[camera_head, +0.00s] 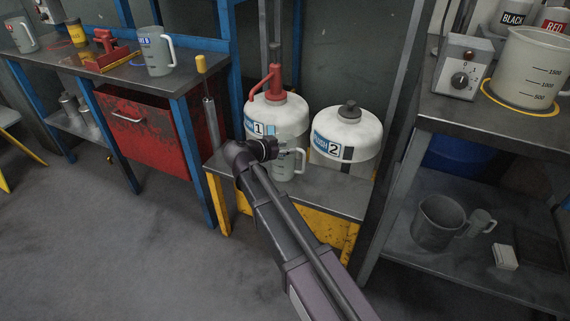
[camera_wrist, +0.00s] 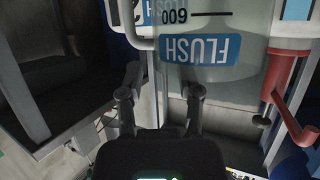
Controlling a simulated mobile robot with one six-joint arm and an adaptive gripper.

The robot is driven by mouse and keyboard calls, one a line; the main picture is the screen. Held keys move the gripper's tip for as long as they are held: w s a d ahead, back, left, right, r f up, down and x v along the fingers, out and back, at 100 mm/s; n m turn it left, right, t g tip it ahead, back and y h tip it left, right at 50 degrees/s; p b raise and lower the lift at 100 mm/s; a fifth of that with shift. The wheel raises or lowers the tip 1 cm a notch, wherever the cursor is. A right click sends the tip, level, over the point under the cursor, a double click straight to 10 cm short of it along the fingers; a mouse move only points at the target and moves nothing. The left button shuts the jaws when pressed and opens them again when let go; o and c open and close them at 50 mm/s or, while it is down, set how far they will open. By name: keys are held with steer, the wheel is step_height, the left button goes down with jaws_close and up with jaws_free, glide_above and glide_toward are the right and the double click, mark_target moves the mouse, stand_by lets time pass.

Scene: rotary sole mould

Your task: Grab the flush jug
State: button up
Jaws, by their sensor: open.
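The flush jug is a small translucent grey jug with measuring marks and a handle. In the head view the jug (camera_head: 287,163) stands on the metal bench in front of tank 1, its handle to the right. In the wrist view the jug (camera_wrist: 215,20) fills the top middle, with its blue FLUSH label upside down and its handle to the left. My gripper (camera_wrist: 162,92) is open and empty, its fingers pointing at the jug. One finger overlaps the jug in the picture; whether they touch cannot be told.
Tank 1 (camera_head: 290,112), with a red pump (camera_head: 272,80), stands close behind the jug; tank 2 (camera_head: 347,140) stands to its right. A red cabinet (camera_head: 145,130) is at left. A shelf (camera_head: 490,125) at right holds a large measuring jug (camera_head: 532,75).

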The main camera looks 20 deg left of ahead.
steer(key=shift+x, duration=1.05)
jaws_close()
